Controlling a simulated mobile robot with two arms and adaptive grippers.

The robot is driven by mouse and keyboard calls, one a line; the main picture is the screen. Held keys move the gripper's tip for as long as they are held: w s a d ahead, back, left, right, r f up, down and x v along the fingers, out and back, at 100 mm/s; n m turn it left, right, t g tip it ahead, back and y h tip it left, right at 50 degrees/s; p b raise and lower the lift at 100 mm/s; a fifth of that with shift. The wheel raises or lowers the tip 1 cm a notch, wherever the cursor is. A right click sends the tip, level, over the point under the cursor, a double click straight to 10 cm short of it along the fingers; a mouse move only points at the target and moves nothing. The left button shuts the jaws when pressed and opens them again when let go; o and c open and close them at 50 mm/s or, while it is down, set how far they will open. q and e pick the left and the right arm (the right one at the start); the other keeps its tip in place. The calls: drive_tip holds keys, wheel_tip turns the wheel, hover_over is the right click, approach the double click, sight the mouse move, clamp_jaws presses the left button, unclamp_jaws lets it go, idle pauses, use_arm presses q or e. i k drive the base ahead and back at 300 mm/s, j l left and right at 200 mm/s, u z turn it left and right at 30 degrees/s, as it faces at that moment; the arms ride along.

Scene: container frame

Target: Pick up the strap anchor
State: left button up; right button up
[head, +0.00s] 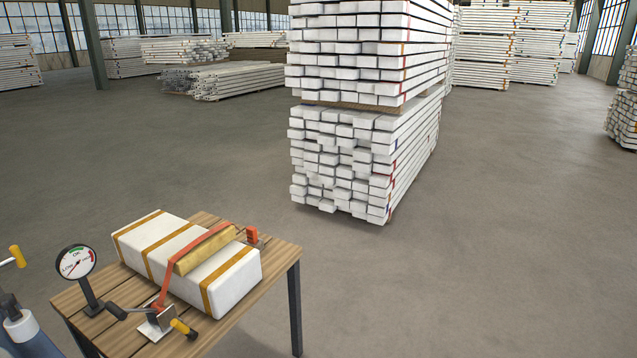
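On a slatted wooden table, an orange-red strap (211,243) runs over a long white wrapped bundle (165,246) with yellow bands. A tan wooden block (207,249) lies on top of the bundle, under or beside the strap. At the strap's near end is a metal fitting (155,324) with a dark lever and a yellow-handled part (180,326). A small orange-red piece (252,235) stands at the far end of the strap. I cannot tell which of these end pieces is the strap anchor. Neither of my grippers is in view.
The wooden table (236,315) has dark legs. A round dial gauge (75,262) stands at its left. A blue-grey object with a yellow handle (17,256) is cut off at the left edge. Tall white stacks (340,155) stand behind; the floor at right is clear.

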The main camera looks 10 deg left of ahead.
sight(252, 232)
drive_tip(key=i+u, duration=0.1)
drive_tip(key=u, duration=0.3)
drive_tip(key=i+l+u, duration=0.1)
drive_tip(key=u, duration=0.3)
drive_tip(key=i+l+u, duration=0.15)
drive_tip(key=u, duration=0.25)
drive_tip(key=l+u, duration=0.1)
drive_tip(key=u, duration=0.25)
drive_tip(key=i+l, duration=0.05)
